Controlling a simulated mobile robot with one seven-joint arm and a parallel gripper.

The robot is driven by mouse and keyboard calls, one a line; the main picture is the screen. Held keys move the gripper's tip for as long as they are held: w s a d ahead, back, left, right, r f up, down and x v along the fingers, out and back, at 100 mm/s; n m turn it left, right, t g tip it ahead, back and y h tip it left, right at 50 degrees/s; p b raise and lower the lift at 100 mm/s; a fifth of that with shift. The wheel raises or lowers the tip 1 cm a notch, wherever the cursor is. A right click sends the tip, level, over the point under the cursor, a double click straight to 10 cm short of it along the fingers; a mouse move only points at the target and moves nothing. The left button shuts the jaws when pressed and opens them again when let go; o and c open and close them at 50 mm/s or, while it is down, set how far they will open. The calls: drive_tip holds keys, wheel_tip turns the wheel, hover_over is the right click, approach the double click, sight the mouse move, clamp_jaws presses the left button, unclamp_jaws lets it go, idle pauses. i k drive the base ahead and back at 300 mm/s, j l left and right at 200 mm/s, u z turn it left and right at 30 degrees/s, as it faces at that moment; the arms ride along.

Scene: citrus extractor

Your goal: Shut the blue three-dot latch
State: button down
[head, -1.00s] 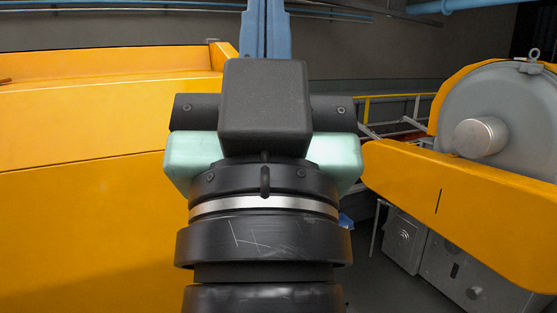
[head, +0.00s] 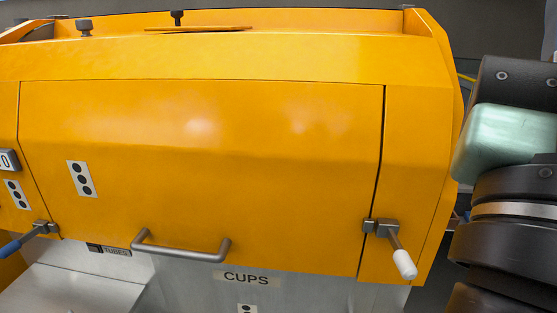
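The blue-handled latch (head: 12,246) is at the lower left of the orange machine, cut by the left picture edge. Its grey metal block (head: 43,228) sits beside the door seam, and its handle points left and slightly down, away from the wide door. A three-dot label (head: 16,194) is just above it. My gripper (head: 508,140) shows only in part at the right edge, as black and mint-green parts of the arm's end. Its fingertips are not visible. It is far to the right of the blue latch and touches nothing visible.
The wide orange door (head: 210,140) bears another three-dot label (head: 81,179) and a grey bar handle (head: 180,252). A white-handled latch (head: 404,262) juts out at its right. A "CUPS" label (head: 246,278) is below. The space before the door looks clear.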

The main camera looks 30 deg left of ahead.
sight(15, 245)
drive_tip(key=u, duration=2.35)
